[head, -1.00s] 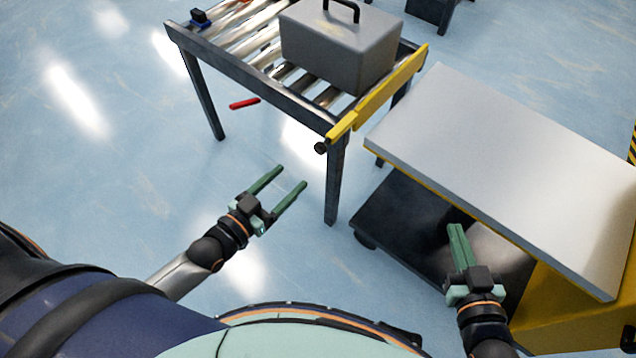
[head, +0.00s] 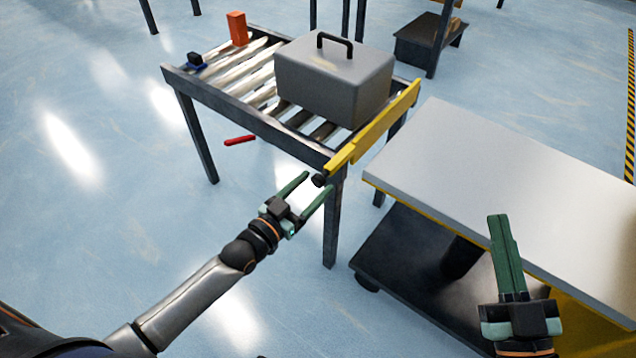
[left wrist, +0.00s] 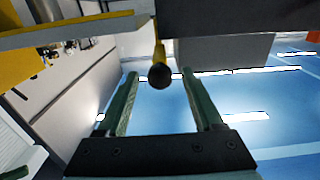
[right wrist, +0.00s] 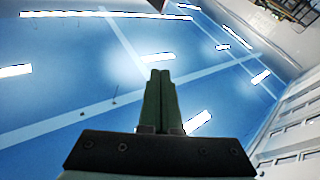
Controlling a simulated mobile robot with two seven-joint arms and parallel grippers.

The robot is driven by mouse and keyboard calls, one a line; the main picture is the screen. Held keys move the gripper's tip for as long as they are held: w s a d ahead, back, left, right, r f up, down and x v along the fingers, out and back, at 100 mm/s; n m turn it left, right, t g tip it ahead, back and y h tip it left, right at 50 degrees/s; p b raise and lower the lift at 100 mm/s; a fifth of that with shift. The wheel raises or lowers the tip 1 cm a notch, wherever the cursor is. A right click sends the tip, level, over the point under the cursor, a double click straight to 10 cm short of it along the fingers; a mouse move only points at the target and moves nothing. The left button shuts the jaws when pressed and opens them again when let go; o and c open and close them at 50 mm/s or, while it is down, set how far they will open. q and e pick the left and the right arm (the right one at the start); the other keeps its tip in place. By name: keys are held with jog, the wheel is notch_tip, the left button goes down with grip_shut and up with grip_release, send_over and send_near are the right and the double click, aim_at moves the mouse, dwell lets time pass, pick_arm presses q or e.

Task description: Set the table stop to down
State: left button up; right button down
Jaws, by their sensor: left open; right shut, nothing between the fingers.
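The yellow stop (head: 385,118) stands up along the right end of the roller table, beside the grey case. A short yellow lever with a black knob (head: 319,180) sticks out at its front end. My left gripper (head: 318,183) is open at the knob. In the left wrist view the knob (left wrist: 160,76) appears between the two green fingertips, with a gap on each side; contact does not show. My right gripper (head: 498,217) is shut and empty, over the grey-topped cart in the head view. The right wrist view shows its fingers (right wrist: 159,73) together.
The roller table (head: 250,115) carries a grey case (head: 335,82), an orange block (head: 237,28) and a small blue-black part (head: 195,62). A red handle (head: 239,140) juts from its front side. The grey-topped cart (head: 520,190) stands close on the right. The floor on the left is open.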

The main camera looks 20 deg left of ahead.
pick_arm(q)
jog(key=shift+x, duration=1.15)
pick_arm(e)
jog(key=shift+s+a+r+n+t+y, duration=0.1)
jog(key=shift+s+r+n+t+y, duration=0.15)
jog(key=shift+r, duration=0.3)
jog(key=shift+s+r+n+t+y, duration=0.15)
jog(key=shift+r+y, duration=0.15)
jog(key=shift+r, duration=0.25)
jog(key=shift+s+a+r+n+t+y, duration=0.1)
jog(key=shift+s+r+n+t+y, duration=0.15)
jog(key=shift+r, duration=0.3)
pick_arm(q)
grip_shut()
